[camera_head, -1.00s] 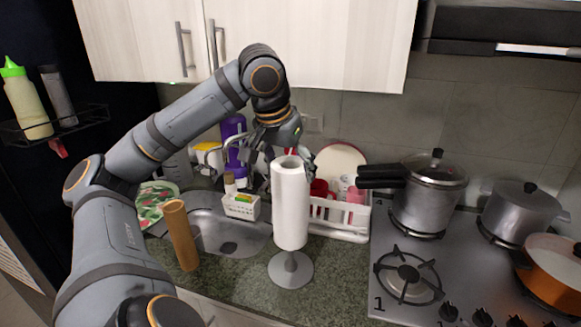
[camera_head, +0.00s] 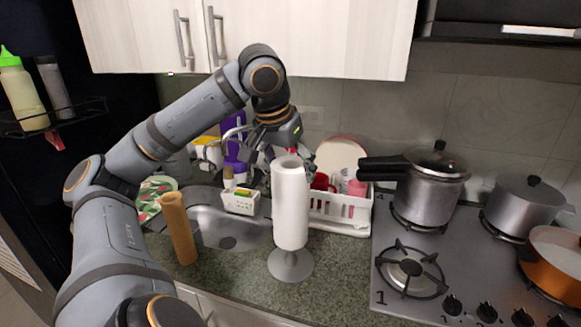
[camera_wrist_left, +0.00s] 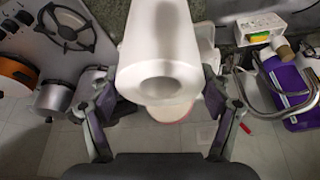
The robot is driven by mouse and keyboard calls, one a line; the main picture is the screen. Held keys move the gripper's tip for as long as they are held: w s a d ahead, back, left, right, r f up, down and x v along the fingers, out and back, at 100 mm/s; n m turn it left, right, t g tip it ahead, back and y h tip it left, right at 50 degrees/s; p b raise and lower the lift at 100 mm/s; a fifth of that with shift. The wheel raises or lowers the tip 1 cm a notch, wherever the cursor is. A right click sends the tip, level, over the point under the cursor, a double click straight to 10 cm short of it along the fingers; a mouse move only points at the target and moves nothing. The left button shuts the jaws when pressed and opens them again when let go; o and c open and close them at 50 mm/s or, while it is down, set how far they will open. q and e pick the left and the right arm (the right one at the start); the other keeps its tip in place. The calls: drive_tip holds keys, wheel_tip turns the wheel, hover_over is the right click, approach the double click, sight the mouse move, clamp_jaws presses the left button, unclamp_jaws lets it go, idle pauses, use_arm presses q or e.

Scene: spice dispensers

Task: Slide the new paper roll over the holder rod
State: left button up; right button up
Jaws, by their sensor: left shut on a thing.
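The white paper roll (camera_head: 290,205) stands upright above the round grey base of the holder (camera_head: 291,265). A short length of grey stem shows between the roll's lower end and the base. The roll hides the rest of the rod and appears to be around it. My left gripper (camera_head: 290,150) is at the roll's upper end, behind it in the head view. In the left wrist view its fingers (camera_wrist_left: 160,85) flank the roll (camera_wrist_left: 160,50) on both sides, shut on it. The roll's open core end faces that camera, and no rod tip shows in it. My right gripper is not in view.
A brown cardboard tube (camera_head: 178,228) stands on the counter to the left, by the sink (camera_head: 215,225). A white dish rack (camera_head: 343,212) is right behind the roll. The stove (camera_head: 400,298) with pots is to the right. Counter around the base is clear.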

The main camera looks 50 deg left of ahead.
sight(280, 171)
use_arm(q)
wheel_tip(280, 171, down, 9)
drive_tip(key=b, duration=0.8)
drive_tip(key=shift+b, duration=0.4)
idle(1.9)
drive_tip(key=o, duration=1.6)
drive_tip(key=shift+s+r, duration=0.1)
drive_tip(key=shift+r, duration=0.05)
drive_tip(key=v, duration=1.1)
drive_tip(key=shift+s+d+r, duration=0.1)
drive_tip(key=shift+s+r, duration=0.05)
drive_tip(key=shift+r, duration=0.2)
drive_tip(key=shift+r, duration=0.1)
